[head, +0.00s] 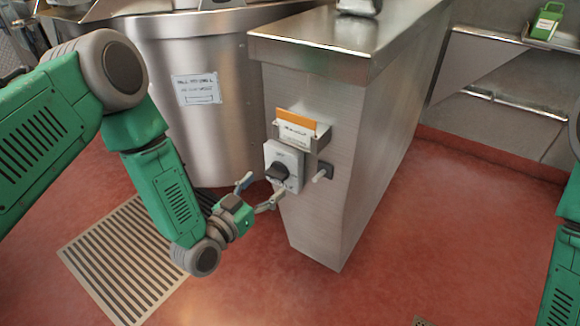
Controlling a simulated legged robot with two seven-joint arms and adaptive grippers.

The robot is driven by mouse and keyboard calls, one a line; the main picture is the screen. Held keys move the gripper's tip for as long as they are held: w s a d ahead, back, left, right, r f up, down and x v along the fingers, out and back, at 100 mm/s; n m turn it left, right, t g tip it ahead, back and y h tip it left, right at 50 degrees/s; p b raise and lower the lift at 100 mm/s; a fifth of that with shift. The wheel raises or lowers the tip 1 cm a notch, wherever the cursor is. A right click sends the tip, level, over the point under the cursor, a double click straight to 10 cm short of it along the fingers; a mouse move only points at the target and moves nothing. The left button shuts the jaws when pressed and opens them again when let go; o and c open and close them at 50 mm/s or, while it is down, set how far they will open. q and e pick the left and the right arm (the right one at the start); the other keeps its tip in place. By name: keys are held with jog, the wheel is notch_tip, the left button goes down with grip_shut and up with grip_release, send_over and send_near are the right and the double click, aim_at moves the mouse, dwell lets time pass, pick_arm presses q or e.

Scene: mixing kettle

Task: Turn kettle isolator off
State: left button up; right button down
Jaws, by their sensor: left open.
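The kettle isolator (284,165) is a light grey box with a black rotary knob (278,172), mounted low on the front face of a steel pedestal (350,130). The exact angle of the knob is too small to read. My left gripper (258,193) is open, its fingers spread just below and left of the knob. One finger is near the lower edge of the box; I cannot tell whether it touches. Nothing is between the fingers. The steel kettle (225,120) stands behind and left of the isolator. My right gripper is not in view; only part of that arm shows at the right edge.
An orange-and-white labelled holder (302,130) projects just above the isolator. A small peg (323,172) sticks out to its right. A floor grate (125,262) lies at lower left. A green container (546,22) stands at upper right.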

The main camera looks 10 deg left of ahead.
aim_at(272, 177)
pick_arm(q)
jog(key=shift+n, duration=0.3)
jog(key=b+x, duration=0.2)
jog(key=x, duration=0.3)
jog(key=shift+s+d+r, duration=0.1)
jog(key=shift+d, duration=0.05)
jog(key=n+b, duration=0.1)
jog(key=n, duration=0.2)
jog(key=n+b, duration=0.1)
jog(key=n, duration=0.3)
jog(key=shift+d+f+b, duration=0.2)
jog(key=shift+b, duration=0.2)
jog(key=shift+a+n, duration=0.3)
jog(key=shift+n, duration=0.6)
jog(key=shift+a+r, duration=0.1)
jog(key=shift+a, duration=0.55)
jog(key=shift+s, duration=0.15)
jog(key=shift+d+r, duration=0.1)
jog(key=shift+d, duration=0.8)
jog(key=c, duration=1.1)
jog(key=shift+a, duration=0.6)
jog(key=shift+c, duration=0.4)
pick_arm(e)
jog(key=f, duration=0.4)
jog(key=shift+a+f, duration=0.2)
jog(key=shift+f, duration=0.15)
pick_arm(q)
jog(key=shift+d, duration=0.15)
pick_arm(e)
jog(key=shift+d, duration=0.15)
